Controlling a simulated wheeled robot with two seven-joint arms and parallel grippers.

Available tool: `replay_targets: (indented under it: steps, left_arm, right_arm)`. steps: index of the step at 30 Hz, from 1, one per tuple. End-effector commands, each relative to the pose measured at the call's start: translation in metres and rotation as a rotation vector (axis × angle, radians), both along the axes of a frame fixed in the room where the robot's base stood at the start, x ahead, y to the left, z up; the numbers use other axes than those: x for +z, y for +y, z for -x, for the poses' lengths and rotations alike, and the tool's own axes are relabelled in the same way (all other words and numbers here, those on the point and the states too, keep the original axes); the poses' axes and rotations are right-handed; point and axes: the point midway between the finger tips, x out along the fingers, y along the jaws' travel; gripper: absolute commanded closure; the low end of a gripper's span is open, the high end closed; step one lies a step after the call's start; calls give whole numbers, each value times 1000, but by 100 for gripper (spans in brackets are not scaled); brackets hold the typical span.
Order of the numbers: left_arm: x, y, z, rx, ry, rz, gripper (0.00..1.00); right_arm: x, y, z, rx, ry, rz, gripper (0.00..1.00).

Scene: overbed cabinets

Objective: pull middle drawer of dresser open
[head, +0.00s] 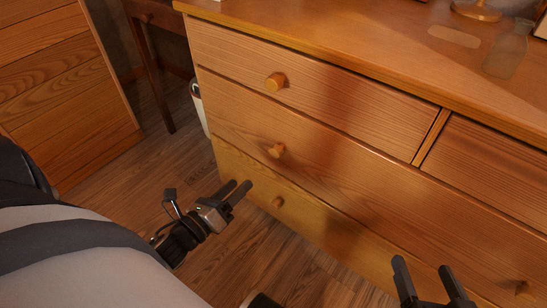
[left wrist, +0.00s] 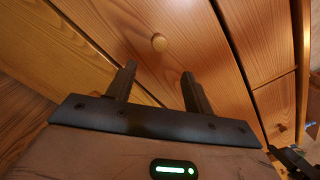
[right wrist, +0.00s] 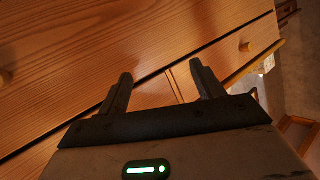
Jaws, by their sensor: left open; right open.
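The wooden dresser (head: 330,45) fills the right of the head view, with its drawers shut. Its middle drawer (head: 350,180) has a round left knob (head: 277,151) and a right knob (head: 524,290) low at the right. My left gripper (head: 239,186) is open and empty, below and left of the left knob and apart from it. In the left wrist view a round knob (left wrist: 159,42) lies beyond and between the open fingers; which drawer it belongs to is hard to tell. My right gripper (head: 422,266) is open and empty at the bottom, in front of the dresser.
Another wooden cabinet (head: 60,70) stands at the left, with a dark table leg (head: 155,80) and a white bin (head: 197,100) between. Wooden floor (head: 235,255) is clear in front.

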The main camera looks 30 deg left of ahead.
Motion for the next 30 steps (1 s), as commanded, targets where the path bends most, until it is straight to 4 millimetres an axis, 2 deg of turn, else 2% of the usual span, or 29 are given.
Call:
replay_targets:
  steps: [12, 18, 24, 30]
  left_arm:
    - [0, -7, -89, -2, -4, 3, 48]
    - [0, -10, -124, 0, -1, 5, 48]
    - [1, -11, -142, 1, 1, 5, 48]
    - [1, -12, -146, 1, 2, 6, 48]
  right_arm:
    - [2, 4, -2, 1, -16, -68, 33]
    - [3, 6, -3, 3, -19, -103, 33]
    - [3, 8, -2, 5, -15, -125, 33]
    - [6, 8, -3, 5, -21, -132, 33]
